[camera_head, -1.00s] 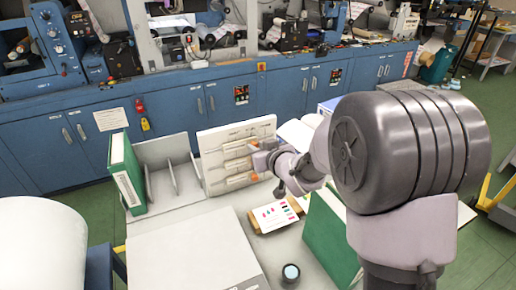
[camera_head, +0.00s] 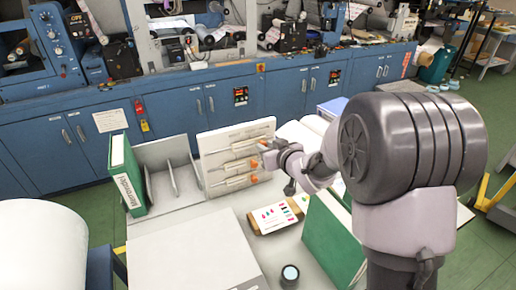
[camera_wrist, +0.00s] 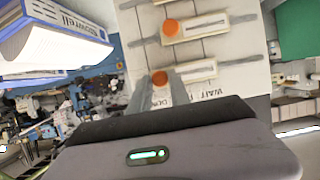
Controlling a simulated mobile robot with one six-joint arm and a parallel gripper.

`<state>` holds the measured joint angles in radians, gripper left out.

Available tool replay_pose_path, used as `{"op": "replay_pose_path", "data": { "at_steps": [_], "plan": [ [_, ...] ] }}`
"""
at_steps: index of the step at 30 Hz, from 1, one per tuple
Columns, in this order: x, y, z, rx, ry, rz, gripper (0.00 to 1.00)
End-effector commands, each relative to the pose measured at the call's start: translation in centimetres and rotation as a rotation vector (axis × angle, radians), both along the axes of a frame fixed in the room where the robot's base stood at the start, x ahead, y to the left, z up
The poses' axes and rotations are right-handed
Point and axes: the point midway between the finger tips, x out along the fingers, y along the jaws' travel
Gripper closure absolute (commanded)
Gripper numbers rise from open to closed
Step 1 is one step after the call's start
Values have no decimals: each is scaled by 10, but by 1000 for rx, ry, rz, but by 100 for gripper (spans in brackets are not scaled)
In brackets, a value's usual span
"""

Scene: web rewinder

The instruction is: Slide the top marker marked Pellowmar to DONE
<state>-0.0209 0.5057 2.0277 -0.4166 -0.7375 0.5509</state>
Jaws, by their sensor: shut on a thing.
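The white board (camera_head: 212,158) stands upright on the table with three slider rows. The top marker has a pale plate (camera_head: 243,147) and an orange knob (camera_head: 263,144); its name is too small to read. In the wrist view the top knob (camera_wrist: 159,77) is between the grey fingers of my gripper (camera_wrist: 158,86), beside the word DONE (camera_wrist: 157,103). WAIT (camera_wrist: 211,94) is printed farther right there. In the head view my gripper (camera_head: 266,148) is shut on the knob at the board's upper right edge. Its fingertips are partly hidden.
Two lower markers have orange knobs (camera_head: 253,163) (camera_head: 254,177) near the board's right side. A green binder (camera_head: 126,175) stands left, another (camera_head: 330,240) stands front right. A colour card (camera_head: 272,215) and a small round jar (camera_head: 290,273) lie on the table.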

Motion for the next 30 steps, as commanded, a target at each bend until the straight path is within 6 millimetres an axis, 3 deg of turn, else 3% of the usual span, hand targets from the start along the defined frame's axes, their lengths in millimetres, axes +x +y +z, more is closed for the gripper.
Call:
{"op": "replay_pose_path", "data": {
  "at_steps": [4, 13, 14, 17, 26, 30],
  "plan": [
    [8, -18, 2, 0, 0, -1, 100],
    [9, -22, 1, 2, -1, -3, 100],
    [9, -22, 1, 1, -2, -4, 75],
    [9, -22, 1, 1, -1, -3, 55],
    [9, -21, 1, 1, 0, 0, 55],
    [9, -21, 18, 1, -2, -2, 55]
  ]
}}
